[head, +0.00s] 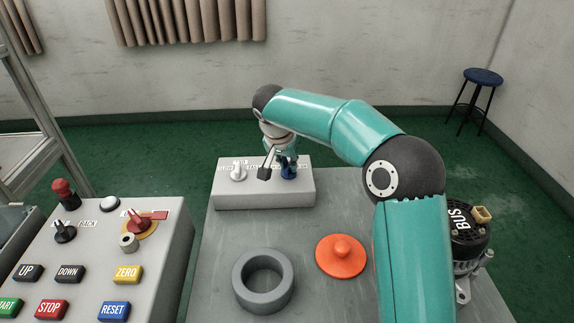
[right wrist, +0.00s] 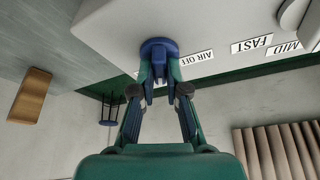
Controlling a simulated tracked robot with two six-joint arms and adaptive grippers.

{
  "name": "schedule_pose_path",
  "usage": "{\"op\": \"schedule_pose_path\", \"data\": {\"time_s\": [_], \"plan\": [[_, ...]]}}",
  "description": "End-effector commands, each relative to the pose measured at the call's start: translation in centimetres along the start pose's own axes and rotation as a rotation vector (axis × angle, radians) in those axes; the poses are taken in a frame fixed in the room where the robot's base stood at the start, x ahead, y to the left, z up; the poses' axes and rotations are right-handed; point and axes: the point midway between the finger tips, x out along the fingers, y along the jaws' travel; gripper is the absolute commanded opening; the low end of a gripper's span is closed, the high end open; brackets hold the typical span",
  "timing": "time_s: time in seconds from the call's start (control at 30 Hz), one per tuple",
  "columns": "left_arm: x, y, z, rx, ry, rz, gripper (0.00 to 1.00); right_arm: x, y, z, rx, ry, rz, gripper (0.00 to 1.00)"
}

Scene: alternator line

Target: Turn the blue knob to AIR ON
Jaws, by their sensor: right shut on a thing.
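The blue knob (head: 289,172) sits at the right end of a light grey control box on the table. In the right wrist view the blue knob (right wrist: 158,48) is between the fingertips of my right gripper (right wrist: 160,72), which is shut on it. A label reading AIR OFF (right wrist: 196,58) shows beside the knob; other lettering near it is hidden by the fingers. My right gripper (head: 284,160) also shows in the head view, reaching down to the knob from above. My left gripper is not in view.
The control box (head: 262,198) also has a white speed knob (head: 238,172). A grey ring (head: 245,290), an orange knobbed disc (head: 341,256) and an alternator (head: 468,235) stand on the table. A button console (head: 165,270) stands at the left.

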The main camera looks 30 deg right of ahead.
Motion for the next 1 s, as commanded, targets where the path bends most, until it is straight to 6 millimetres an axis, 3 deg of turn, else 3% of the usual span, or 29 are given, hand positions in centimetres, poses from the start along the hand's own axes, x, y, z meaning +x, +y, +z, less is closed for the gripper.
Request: {"op": "schedule_pose_path", "data": {"time_s": [0.43,1.0], "plan": [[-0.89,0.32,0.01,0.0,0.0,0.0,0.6,-0.2,-0.63,0.13,0.28,-0.003,0.105,0.0],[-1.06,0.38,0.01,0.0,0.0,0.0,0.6,-0.19,-0.76,0.19,0.345,-0.004,0.127,0.0]]}}
